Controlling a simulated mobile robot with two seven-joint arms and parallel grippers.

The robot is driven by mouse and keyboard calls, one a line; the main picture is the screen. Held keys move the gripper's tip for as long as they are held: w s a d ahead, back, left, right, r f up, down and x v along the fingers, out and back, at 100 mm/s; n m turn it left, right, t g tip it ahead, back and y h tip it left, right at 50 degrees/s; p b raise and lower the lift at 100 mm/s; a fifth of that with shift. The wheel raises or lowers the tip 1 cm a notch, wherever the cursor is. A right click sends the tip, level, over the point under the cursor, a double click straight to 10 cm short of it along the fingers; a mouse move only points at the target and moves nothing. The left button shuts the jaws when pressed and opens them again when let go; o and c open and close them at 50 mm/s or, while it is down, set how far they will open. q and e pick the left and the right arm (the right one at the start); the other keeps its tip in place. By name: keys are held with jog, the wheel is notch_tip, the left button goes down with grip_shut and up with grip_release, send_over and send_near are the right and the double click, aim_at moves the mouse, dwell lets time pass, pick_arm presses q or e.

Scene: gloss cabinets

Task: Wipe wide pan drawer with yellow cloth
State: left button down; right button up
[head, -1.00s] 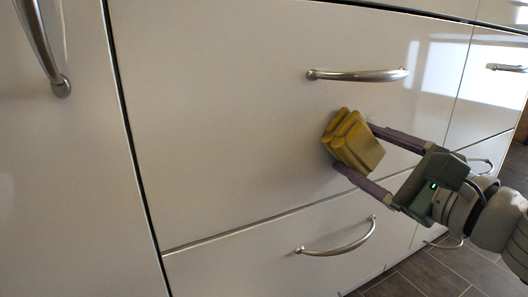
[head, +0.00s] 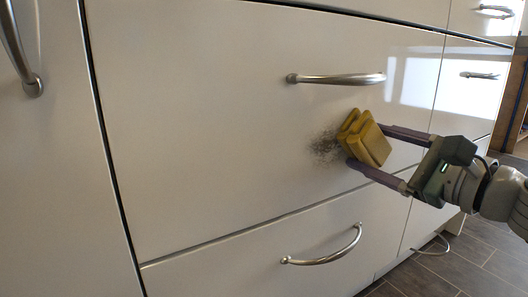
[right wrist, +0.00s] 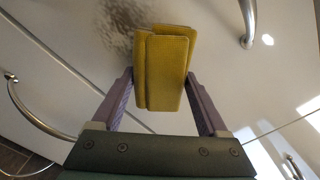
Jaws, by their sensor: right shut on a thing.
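The wide pan drawer (head: 220,110) is a glossy white front with a horizontal metal bar handle (head: 335,79). A dark speckled smudge (head: 326,146) marks it below the handle; the smudge also shows in the right wrist view (right wrist: 122,20). My right gripper (head: 372,150) is shut on the folded yellow cloth (head: 368,140), which also shows between the fingers in the right wrist view (right wrist: 162,70). The cloth is at the drawer front, just right of the smudge and partly over its edge. I cannot tell whether it touches the surface. My left gripper is not in view.
A lower drawer with a curved handle (head: 322,246) lies below. A tall door with a handle (head: 22,60) is at the left. More fronts with handles (head: 480,75) stand at the right, above dark tiled floor (head: 440,270).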

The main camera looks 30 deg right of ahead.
aim_at(365, 152)
jog(key=shift+d+r, duration=0.1)
jog(key=shift+d, duration=0.7)
jog(key=shift+a+r+p, duration=0.1)
jog(key=shift+a+p, duration=0.25)
jog(key=shift+a, duration=0.15)
jog(key=shift+a+p, duration=0.55)
jog(key=shift+a, duration=1)
jog(key=shift+s+a, duration=0.1)
jog(key=shift+a, duration=0.3)
jog(key=shift+s+a+p, duration=0.15)
jog(key=shift+a+p, duration=0.5)
jog(key=shift+a, duration=0.9)
jog(key=shift+s+a+p, duration=0.1)
jog(key=shift+a+p, duration=0.2)
jog(key=shift+a, duration=1.8)
jog(key=shift+s, duration=0.15)
